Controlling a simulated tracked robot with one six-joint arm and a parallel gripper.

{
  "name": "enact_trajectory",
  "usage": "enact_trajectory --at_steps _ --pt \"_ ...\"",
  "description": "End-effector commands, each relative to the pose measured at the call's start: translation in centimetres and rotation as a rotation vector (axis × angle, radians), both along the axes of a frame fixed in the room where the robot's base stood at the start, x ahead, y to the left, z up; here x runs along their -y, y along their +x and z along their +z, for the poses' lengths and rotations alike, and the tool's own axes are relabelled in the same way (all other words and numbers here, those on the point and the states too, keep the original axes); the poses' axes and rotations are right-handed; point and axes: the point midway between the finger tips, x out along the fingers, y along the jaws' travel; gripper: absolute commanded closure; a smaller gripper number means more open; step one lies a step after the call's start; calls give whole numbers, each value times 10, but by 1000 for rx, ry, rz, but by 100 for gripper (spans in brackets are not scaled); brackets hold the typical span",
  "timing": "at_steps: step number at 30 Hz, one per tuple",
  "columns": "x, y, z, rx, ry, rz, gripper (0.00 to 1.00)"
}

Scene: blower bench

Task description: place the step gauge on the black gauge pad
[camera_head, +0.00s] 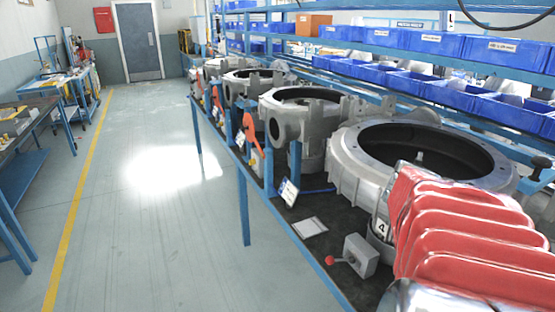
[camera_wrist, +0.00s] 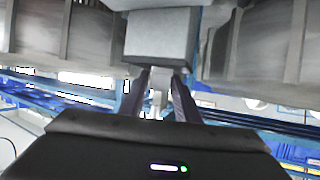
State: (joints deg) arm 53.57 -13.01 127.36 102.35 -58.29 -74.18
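In the wrist view, my gripper (camera_wrist: 162,88) points up the picture with its two dark fingers on either side of the narrow stem of a light grey stepped block, which looks like the step gauge (camera_wrist: 158,35). The wide part of the block is beyond the fingertips, and the fingers appear closed on the stem. My gripper and this block do not show in the head view, where my red arm covers the lower right. I cannot pick out the black gauge pad in either view.
Large grey blower housings (camera_head: 345,175) stand in a row along the dark bench top (camera_head: 285,222). A white-framed square (camera_head: 309,227) and a grey box with a red knob (camera_head: 360,254) sit near its front edge. Blue bins (camera_head: 435,42) line the shelves behind. The aisle floor (camera_head: 140,220) is clear.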

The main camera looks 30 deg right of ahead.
Motion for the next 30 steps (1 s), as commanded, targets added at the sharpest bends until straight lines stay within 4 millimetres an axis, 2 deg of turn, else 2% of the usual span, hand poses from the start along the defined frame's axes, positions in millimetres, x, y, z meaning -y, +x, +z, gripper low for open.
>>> enact_trajectory --at_steps 5,17,30 --pt "0 0 0 0 0 0 58" --pt "-3 2 4 1 -2 1 58" --pt "-41 23 22 0 -1 5 58"
